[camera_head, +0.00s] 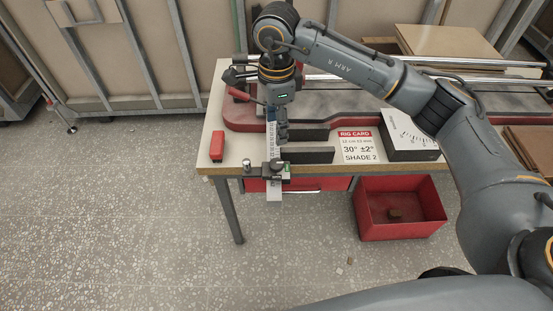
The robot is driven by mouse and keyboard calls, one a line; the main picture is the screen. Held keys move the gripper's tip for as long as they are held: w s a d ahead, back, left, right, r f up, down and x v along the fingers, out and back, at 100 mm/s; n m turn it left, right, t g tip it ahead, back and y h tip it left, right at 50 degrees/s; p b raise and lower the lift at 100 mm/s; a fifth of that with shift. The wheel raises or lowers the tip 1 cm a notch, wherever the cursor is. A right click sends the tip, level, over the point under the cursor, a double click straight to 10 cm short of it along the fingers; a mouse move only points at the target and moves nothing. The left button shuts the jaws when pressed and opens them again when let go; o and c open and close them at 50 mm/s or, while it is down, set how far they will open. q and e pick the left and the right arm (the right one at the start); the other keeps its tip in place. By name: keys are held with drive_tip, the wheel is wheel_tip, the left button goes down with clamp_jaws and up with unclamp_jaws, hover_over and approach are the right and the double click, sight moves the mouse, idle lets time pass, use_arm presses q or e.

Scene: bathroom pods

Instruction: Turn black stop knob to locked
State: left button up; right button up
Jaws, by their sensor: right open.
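A ruler-like scale (275,195) runs toward me over the table's front edge. A black stop block (270,170) sits across it, with a small silver knob (247,163) on its left and a small green mark on its right. A dark round shape on top of the block looks like the black stop knob (276,164), but its setting is too small to read. My right gripper (282,138) points down over the scale, just behind the block. It is open and appears apart from the knob. My left gripper is out of view.
A red block (217,146) lies on the left of the table (205,162). A rig card (358,148) and a box with a dial (408,140) lie to the right. A red bin (400,228) stands on the floor in front. Dark bars flank the gripper's right side.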

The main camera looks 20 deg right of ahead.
sight(276, 163)
wheel_tip(276, 163, down, 13)
drive_tip(key=p, duration=0.4)
drive_tip(key=shift+r, duration=0.15)
drive_tip(key=shift+f, duration=0.55)
